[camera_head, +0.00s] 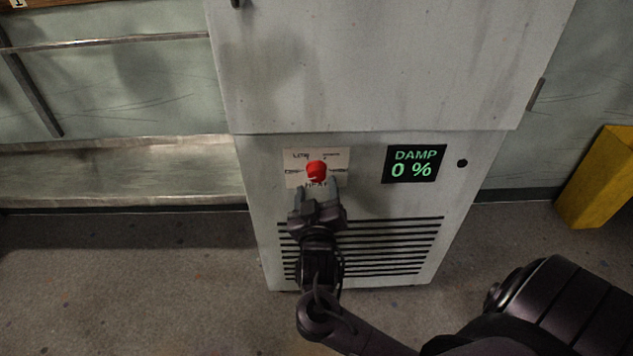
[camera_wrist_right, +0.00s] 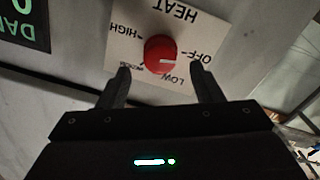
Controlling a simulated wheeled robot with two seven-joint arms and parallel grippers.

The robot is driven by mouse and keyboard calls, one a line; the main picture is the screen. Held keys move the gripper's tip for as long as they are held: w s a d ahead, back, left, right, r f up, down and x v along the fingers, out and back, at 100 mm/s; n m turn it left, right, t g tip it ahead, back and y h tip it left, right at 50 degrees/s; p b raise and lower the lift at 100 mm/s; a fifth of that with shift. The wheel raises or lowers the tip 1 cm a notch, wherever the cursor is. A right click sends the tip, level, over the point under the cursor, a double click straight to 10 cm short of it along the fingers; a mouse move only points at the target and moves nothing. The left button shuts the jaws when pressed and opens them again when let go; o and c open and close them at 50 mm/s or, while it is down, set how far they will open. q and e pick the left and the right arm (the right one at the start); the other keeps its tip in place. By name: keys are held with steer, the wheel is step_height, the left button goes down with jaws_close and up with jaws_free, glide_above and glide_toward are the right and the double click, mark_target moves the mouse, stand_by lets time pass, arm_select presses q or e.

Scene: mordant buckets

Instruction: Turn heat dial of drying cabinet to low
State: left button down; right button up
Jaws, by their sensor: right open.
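The drying cabinet (camera_head: 360,215) stands in front of me in the head view. Its red heat dial (camera_head: 316,170) sits on a white label plate low on the front. In the right wrist view the dial (camera_wrist_right: 160,54) appears upside down, with HIGH, MEDIUM, LOW and OFF around it. Its pale mark points right, toward the OFF and LOW side; I cannot tell exactly which. My right gripper (camera_head: 317,186) is open just below the dial. Its fingers (camera_wrist_right: 161,72) are apart on either side, and neither clearly touches it. My left gripper is not in view.
A display (camera_head: 414,164) right of the dial reads DAMP 0 %. Vent slots (camera_head: 395,245) lie below it. A yellow object (camera_head: 602,180) stands at the far right, and a metal shelf (camera_head: 120,172) runs along the left wall. The floor around the cabinet looks clear.

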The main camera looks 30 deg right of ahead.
mark_target(316, 177)
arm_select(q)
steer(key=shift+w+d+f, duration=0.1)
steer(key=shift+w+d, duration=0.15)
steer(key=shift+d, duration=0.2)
arm_select(e)
steer(key=shift+x, duration=2.1)
steer(key=c, duration=1)
